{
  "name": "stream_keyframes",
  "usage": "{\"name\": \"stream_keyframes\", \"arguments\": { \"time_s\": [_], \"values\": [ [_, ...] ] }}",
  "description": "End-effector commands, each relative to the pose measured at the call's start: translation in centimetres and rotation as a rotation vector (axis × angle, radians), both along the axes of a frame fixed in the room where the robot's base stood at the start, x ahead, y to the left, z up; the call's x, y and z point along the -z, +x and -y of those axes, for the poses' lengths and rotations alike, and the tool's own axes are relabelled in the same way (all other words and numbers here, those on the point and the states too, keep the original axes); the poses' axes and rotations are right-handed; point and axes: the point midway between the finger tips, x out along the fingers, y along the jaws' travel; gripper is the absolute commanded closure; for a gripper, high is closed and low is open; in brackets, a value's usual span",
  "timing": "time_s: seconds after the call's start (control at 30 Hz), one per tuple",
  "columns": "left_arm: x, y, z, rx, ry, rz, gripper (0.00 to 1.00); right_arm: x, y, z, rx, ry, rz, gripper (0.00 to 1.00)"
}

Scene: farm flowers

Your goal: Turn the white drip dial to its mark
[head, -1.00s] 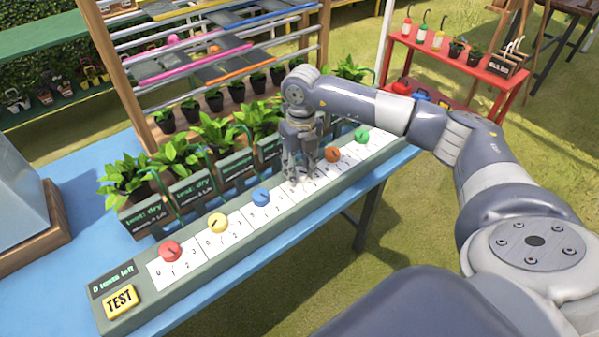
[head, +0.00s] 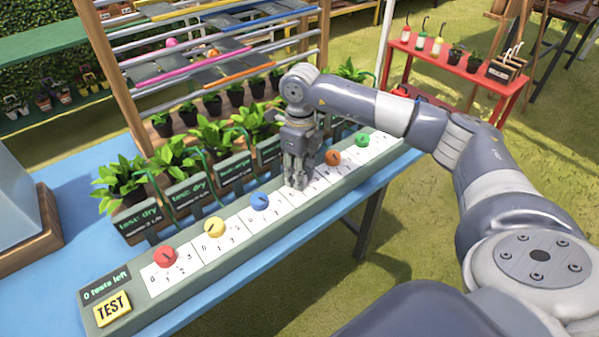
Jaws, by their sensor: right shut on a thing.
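A long grey-green control panel (head: 190,298) lies along the front of the blue table. It carries a row of coloured dials on white scale cards: red (head: 165,257), yellow (head: 214,227), blue (head: 259,202), orange (head: 333,157) and green (head: 362,139). My right gripper (head: 297,183) points down onto the panel between the blue and orange dials. It is shut on the white drip dial, which the fingers hide, so its pointer and mark cannot be read. My left gripper is not in view.
Several potted plants with small signs, some reading "test: dry" (head: 187,194), stand right behind the panel. A yellow TEST button (head: 112,307) and a "0 tests left" display (head: 106,286) are at its left end. A wooden rack (head: 128,90) stands behind the plants.

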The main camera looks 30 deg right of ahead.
Motion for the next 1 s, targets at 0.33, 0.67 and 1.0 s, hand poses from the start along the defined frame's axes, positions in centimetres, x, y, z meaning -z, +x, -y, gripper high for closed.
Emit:
{"name": "stream_keyframes", "arguments": {
  "time_s": [0.33,0.67,1.0],
  "values": [
    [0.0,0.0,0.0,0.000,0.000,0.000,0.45,-0.1,0.1,0.0,-0.003,0.000,0.004,0.90],
    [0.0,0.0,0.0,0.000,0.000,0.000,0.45,0.0,0.0,0.0,-0.002,0.000,0.001,0.46],
    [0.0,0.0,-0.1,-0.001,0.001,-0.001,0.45,-2.6,0.2,0.1,-0.002,0.001,0.006,0.46]
  ]
}}
